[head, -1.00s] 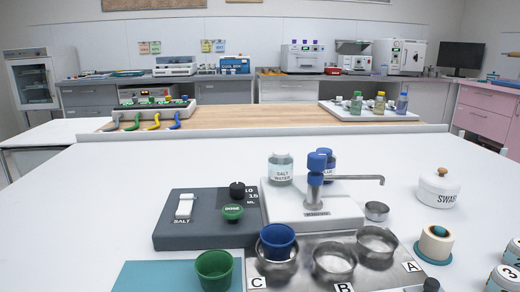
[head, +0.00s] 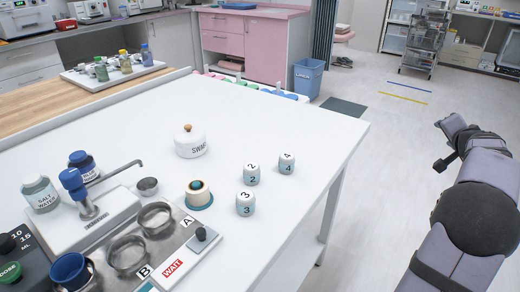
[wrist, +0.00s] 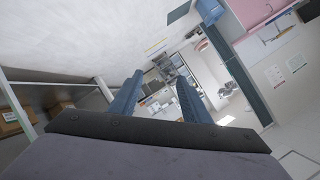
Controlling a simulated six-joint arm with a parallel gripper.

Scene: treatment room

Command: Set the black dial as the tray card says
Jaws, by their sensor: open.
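The black dial (head: 7,243) is at the left edge of the head view, on a dark box (head: 34,262) marked 10, 15 and ML; it is partly cut off, and its pointing cannot be made out. A steel tray (head: 180,222) holds cups by labels A and B. No dose figure is readable on a card. My gripper (wrist: 160,84) shows in the wrist view, open and empty, pointing across the room, away from the table.
A green DOSE button (head: 9,272) is beside the dial. A blue-topped pump (head: 75,185), salt water jar (head: 41,194), blue cup (head: 70,271), swab jar (head: 190,142) and numbered pots (head: 245,203) stand around the tray. The table's right end is clear.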

